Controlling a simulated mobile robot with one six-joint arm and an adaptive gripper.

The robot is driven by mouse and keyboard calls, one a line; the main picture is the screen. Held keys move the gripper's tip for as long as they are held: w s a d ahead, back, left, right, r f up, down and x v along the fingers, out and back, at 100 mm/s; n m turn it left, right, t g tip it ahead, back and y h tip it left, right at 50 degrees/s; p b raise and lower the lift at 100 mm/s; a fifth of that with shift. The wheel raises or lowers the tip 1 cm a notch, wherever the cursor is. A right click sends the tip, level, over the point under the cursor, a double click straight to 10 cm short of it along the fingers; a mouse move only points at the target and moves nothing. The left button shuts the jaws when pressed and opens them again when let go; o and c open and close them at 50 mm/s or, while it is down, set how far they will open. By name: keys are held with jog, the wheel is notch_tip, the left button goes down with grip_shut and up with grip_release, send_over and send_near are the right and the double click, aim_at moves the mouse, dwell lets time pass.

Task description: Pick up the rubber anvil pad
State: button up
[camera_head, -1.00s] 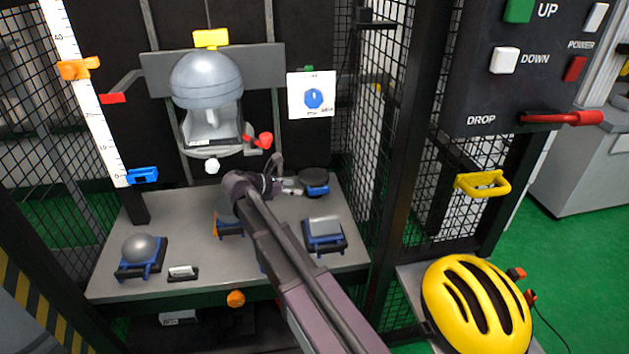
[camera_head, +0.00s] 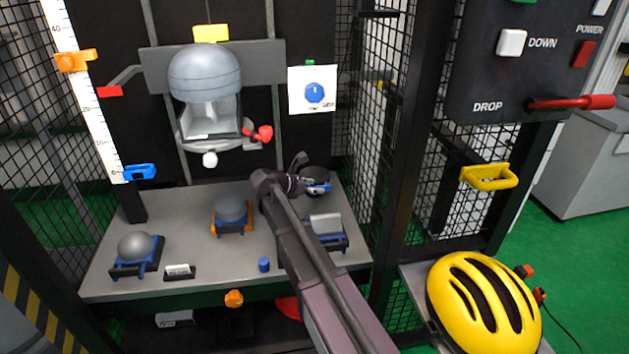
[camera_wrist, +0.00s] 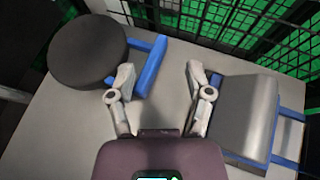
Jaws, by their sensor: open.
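The likely rubber anvil pad is a dark flat disc (camera_head: 317,174) with a blue handle at the back right of the grey table, partly hidden by my gripper. In the wrist view the dark disc (camera_wrist: 88,52) is at upper left, and its blue handle (camera_wrist: 150,67) points toward the space between my fingers. My gripper (camera_wrist: 160,76) is open and empty, with the left finger close to the handle; contact cannot be told. In the head view my gripper (camera_head: 308,184) is just in front of the disc.
A grey block anvil (camera_head: 325,224) on a blue frame stands close to my right finger. Black mesh (camera_head: 345,120) borders the right.

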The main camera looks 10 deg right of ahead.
aim_at(324, 187)
jog(key=shift+d+f, duration=0.1)
jog(key=shift+b+x, duration=1.2)
jog(key=shift+x, duration=1.45)
grip_shut()
